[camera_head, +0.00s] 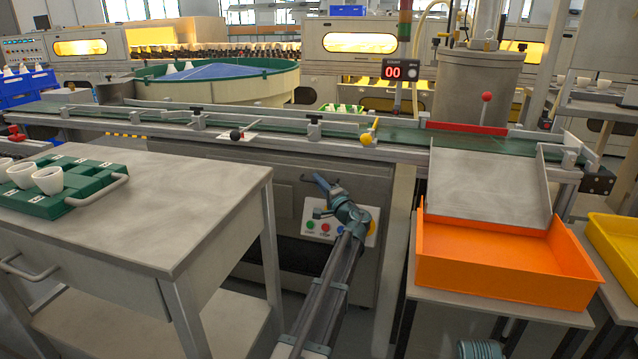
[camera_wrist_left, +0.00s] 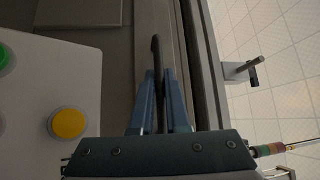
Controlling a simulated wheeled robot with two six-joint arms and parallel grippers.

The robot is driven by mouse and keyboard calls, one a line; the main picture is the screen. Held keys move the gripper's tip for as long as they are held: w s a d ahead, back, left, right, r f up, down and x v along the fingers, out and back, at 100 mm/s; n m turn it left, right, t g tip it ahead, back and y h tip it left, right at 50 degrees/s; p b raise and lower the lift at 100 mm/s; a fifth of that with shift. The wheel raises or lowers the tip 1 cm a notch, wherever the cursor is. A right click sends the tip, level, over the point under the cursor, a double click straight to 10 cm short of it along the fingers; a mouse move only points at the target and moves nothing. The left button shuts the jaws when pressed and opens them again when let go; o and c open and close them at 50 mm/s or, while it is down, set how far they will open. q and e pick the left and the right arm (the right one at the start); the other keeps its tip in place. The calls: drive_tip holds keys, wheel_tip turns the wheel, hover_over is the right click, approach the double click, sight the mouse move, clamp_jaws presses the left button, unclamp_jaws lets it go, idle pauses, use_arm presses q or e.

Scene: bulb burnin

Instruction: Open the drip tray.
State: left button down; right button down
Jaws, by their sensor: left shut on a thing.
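My left gripper (camera_head: 322,183) is in front of the grey cabinet (camera_head: 377,185) under the conveyor, just above the button panel (camera_head: 371,238). In the left wrist view its two blue fingers (camera_wrist_left: 158,78) are closed around a thin dark bar (camera_wrist_left: 156,50), which looks like a handle. The bar runs lengthwise between the fingers, its far end bent. The drip tray itself cannot be clearly made out; the arm and gripper cover part of the cabinet front.
The panel's yellow button (camera_wrist_left: 68,123) is close beside the gripper. A steel table (camera_head: 150,195) with a green cup carrier (camera_head: 95,172) stands at left. An orange bin (camera_head: 500,270) under a metal chute (camera_head: 490,180) stands at right. The conveyor (camera_head: 260,125) runs above.

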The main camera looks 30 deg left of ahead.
use_arm(q)
drive_tip(key=s+d, duration=0.4)
drive_tip(key=s, duration=1.3)
drive_tip(key=shift+d, duration=0.1)
drive_tip(key=c, duration=1.2)
unclamp_jaws()
drive_tip(key=b+v, duration=0.1)
drive_tip(key=v, duration=1.2)
drive_tip(key=shift+s+d+b, duration=0.2)
drive_tip(key=shift+d+b, duration=0.1)
drive_tip(key=shift+b, duration=0.1)
drive_tip(key=shift+f, duration=0.15)
